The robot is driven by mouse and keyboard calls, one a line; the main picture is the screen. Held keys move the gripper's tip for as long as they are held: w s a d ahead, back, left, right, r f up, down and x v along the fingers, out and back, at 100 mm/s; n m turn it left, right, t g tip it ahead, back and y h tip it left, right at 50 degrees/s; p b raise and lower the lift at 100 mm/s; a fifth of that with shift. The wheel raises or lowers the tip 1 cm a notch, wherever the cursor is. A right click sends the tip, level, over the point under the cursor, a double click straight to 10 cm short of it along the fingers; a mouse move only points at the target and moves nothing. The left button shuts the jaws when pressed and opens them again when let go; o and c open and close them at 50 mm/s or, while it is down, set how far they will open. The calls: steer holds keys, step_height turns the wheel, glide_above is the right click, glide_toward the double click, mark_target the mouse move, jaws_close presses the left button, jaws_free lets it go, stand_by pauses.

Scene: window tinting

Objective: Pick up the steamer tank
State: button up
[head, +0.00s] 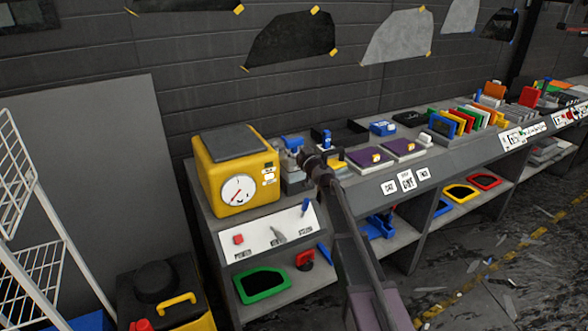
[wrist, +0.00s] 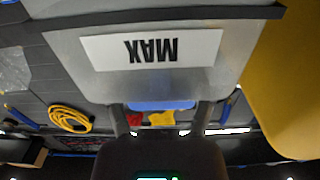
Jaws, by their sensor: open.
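The steamer tank (wrist: 232,68) fills the upper middle of the wrist view as a grey body with a white label reading MAX upside down. A blue part (wrist: 162,105) shows at its edge. In the head view the tank (head: 291,180) stands beside the yellow gauge machine, with blue on top, partly hidden by my arm. My gripper (wrist: 160,112) is open, its two fingers on either side of the blue part. Whether they touch it I cannot tell. In the head view my gripper (head: 312,160) is at the tank's right side.
The yellow machine (head: 222,190) with a dial stands close to the tank's left; its yellow side (wrist: 285,90) shows at right in the wrist view. Purple-topped boxes (head: 370,157) sit right of my arm. A control panel (head: 268,235) is in front. A white wire rack (head: 30,250) stands left.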

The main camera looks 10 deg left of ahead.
stand_by(0.6)
jaws_close()
